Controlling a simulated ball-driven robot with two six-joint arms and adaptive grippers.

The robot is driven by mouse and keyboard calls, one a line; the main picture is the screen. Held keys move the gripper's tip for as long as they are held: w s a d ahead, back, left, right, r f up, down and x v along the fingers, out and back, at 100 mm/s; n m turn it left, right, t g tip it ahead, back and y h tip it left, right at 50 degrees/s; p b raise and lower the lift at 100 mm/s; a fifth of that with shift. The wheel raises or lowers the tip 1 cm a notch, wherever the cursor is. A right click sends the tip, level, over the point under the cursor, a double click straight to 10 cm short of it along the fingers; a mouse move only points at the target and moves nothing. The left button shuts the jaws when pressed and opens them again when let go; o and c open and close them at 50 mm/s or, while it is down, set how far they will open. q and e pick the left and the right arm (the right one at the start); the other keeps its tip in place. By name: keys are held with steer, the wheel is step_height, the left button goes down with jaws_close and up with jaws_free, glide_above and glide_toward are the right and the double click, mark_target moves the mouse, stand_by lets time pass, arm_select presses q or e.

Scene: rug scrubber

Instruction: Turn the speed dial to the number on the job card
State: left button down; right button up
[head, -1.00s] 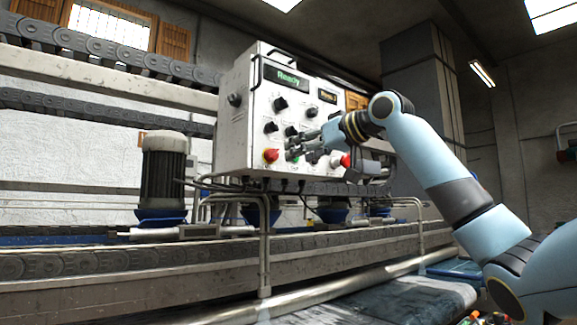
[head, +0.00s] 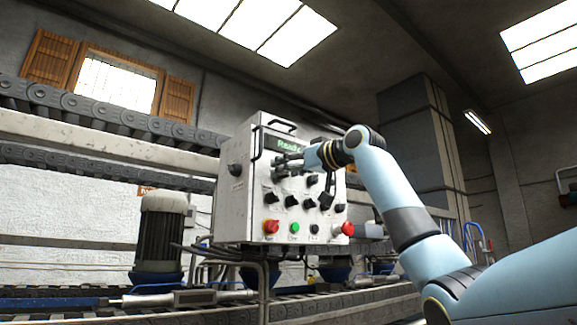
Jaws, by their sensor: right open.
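A white control box (head: 232,207) stands at mid-picture in the head view, its front turned slightly to the right. A green display (head: 289,144) at its top reads "Ready", partly covered by my gripper. Several black knobs show on its front, such as one at upper right (head: 312,180) and one at lower left (head: 269,199). My right gripper (head: 279,168) is open at the upper left of the panel, just under the display. It covers the upper-left dial, and I cannot tell whether it touches it. I cannot make out a job card. My left gripper is not in view.
A red button (head: 271,226), a green button (head: 295,228) and another red button (head: 347,229) line the panel's bottom. A grey motor (head: 162,240) stands left of the box. Chain conveyors (head: 110,117) run behind it. A grey pillar (head: 412,145) stands at right.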

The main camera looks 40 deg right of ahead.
steer(key=shift+w, duration=0.15)
jaws_close()
stand_by(0.4)
steer(key=shift+a+n+g+p, duration=0.15)
steer(key=shift+n+g+p, duration=0.15)
steer(key=shift+n+p, duration=3.75)
